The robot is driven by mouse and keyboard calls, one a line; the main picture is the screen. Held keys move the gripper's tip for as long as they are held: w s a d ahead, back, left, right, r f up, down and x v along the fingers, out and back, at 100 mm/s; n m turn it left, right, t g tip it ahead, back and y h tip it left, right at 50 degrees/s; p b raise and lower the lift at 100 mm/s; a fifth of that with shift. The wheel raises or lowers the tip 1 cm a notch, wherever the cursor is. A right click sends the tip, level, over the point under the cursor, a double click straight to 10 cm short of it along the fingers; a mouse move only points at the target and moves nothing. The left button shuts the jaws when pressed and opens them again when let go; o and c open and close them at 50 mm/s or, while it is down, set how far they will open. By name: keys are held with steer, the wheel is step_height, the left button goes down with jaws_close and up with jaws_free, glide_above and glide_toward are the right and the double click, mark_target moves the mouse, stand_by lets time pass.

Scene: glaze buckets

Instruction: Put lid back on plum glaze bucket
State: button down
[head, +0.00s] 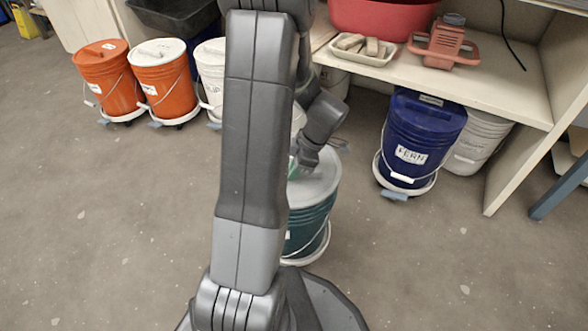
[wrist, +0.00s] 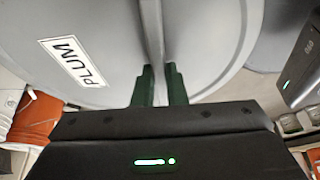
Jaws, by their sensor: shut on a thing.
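The grey lid (wrist: 105,45) with a white PLUM label fills much of the wrist view. My gripper (wrist: 160,85) has its two green fingers shut on the raised rib across the lid's middle. In the head view the lid (head: 322,182) lies level over the mouth of a dark teal bucket (head: 312,222), on or very close to its rim; I cannot tell if it is seated. My arm hides the left side of the bucket and lid, and most of the bucket's label. The bucket stands upright on a white wheeled base.
A blue FERN bucket (head: 420,135) stands at right by a grey bucket (head: 478,140), under a shelf (head: 480,85) holding a red tub (head: 380,15) and a tray (head: 350,52). Orange buckets (head: 108,82) stand at left. The floor in front is clear.

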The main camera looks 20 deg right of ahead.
steer(key=shift+f+b, duration=0.45)
steer(key=shift+b, duration=0.4)
stand_by(0.9)
stand_by(0.3)
steer(key=c, duration=0.9)
jaws_free()
steer(key=shift+r, duration=0.1)
steer(key=shift+r+p, duration=2.05)
steer(key=shift+r, duration=1.4)
jaws_close()
